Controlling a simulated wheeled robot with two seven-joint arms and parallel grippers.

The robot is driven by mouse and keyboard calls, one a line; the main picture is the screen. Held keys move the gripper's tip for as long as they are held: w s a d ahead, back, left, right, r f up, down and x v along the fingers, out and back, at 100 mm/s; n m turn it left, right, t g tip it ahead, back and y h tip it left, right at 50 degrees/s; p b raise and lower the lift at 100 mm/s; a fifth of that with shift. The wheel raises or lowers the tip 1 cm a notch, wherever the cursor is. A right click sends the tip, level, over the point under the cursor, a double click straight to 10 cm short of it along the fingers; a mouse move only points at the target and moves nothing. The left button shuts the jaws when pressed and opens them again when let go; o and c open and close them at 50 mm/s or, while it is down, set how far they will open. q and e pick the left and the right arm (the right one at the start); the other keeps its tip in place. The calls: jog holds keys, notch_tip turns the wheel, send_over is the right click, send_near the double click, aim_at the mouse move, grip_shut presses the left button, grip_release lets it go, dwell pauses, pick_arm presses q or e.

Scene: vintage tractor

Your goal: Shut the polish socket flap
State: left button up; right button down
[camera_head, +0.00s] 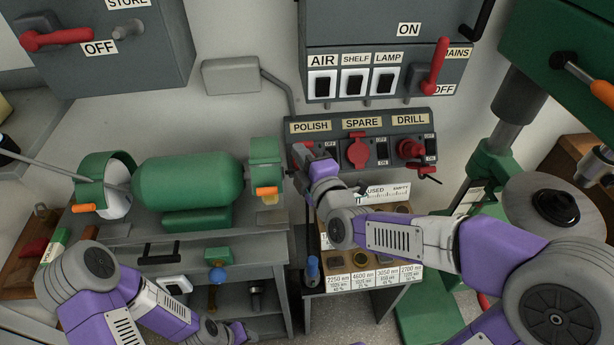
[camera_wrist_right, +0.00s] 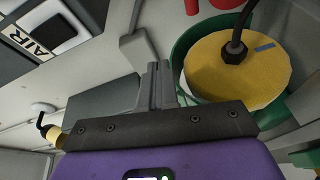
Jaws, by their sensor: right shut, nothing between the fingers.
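The socket panel (camera_head: 375,122) on the wall has labels POLISH, SPARE and DRILL. My right gripper (camera_head: 303,158) is in front of the POLISH socket, under its label (camera_head: 309,126), and hides most of it. A bit of red (camera_head: 303,146) shows there; I cannot tell whether the flap is open or shut, or touched. In the right wrist view the right fingers (camera_wrist_right: 158,85) are together and empty; no flap shows there. My left arm comes in low on the left; its end is at the bottom edge, and its jaws cannot be made out.
The SPARE socket's red cover (camera_head: 358,151) and the DRILL socket's red plug (camera_head: 410,149) are to the right. A green bench grinder (camera_head: 188,184) stands left; its yellow wheel (camera_wrist_right: 238,72) shows in the right wrist view. A switch box (camera_head: 375,50) hangs above.

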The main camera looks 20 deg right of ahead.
jog(key=s+f+m+t+h+b, duration=0.1)
jog(key=s+f+h+b, duration=0.5)
jog(key=b, duration=0.5)
pick_arm(q)
notch_tip(320, 180, down, 9)
jog(key=p, duration=0.3)
jog(key=shift+p, duration=0.35)
pick_arm(e)
jog(key=w+d, duration=0.3)
jog(key=w, duration=0.9)
jog(key=shift+f+m, duration=0.3)
jog(key=shift+f, duration=0.05)
jog(key=shift+a, duration=0.1)
jog(key=w+g+p, duration=0.1)
jog(key=g+p, duration=0.1)
jog(key=p, duration=0.7)
jog(key=w+g+y+p, duration=0.1)
jog(key=w+g+p, duration=0.1)
jog(key=p, duration=0.6)
jog(key=w+d+g+p, duration=0.1)
jog(key=w+g+p, duration=0.1)
jog(key=p, duration=0.7)
jog(key=shift+w+r+g+p, duration=0.2)
jog(key=shift+w+g+p, duration=0.1)
jog(key=shift+g, duration=0.1)
jog(key=shift+w+f+g+p, duration=0.1)
jog(key=shift+f+g+p, duration=0.15)
jog(key=shift+p, duration=0.55)
pick_arm(q)
notch_tip(320, 180, up, 28)
